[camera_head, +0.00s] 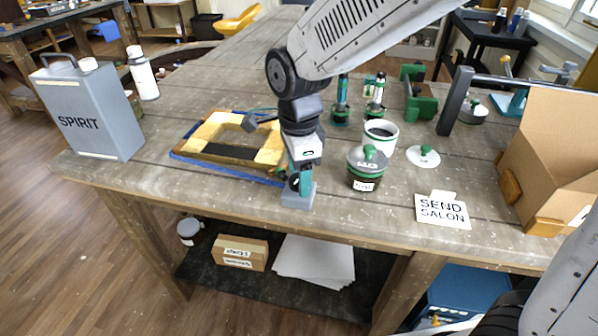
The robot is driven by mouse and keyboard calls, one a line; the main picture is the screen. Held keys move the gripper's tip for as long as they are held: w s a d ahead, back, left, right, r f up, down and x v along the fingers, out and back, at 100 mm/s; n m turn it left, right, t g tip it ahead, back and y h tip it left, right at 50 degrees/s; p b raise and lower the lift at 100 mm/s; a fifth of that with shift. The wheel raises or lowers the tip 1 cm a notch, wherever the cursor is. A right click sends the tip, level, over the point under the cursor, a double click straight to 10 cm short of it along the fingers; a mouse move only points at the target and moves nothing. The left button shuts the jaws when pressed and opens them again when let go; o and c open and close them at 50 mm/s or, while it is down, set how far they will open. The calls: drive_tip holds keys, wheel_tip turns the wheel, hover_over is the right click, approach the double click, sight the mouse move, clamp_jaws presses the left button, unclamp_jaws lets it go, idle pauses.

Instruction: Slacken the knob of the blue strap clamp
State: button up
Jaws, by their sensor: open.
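A gilt frame (206,130) lies flat on the worn wooden bench, left of centre, with a dark panel showing in its lower part. A blue strap (205,165) runs around the frame's outer edge on the bench. My gripper (301,184) is open and points down just right of the frame's near right corner. Whether the fingers touch the block I cannot tell. The clamp's knob is not clearly visible; my gripper and wrist cover that side.
A grey SPIRIT can (95,112) and a white bottle (143,75) stand left. A cardboard box (545,150) stands far right.

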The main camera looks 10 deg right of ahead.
drive_tip(key=shift+f, duration=0.2)
drive_tip(key=c, duration=1)
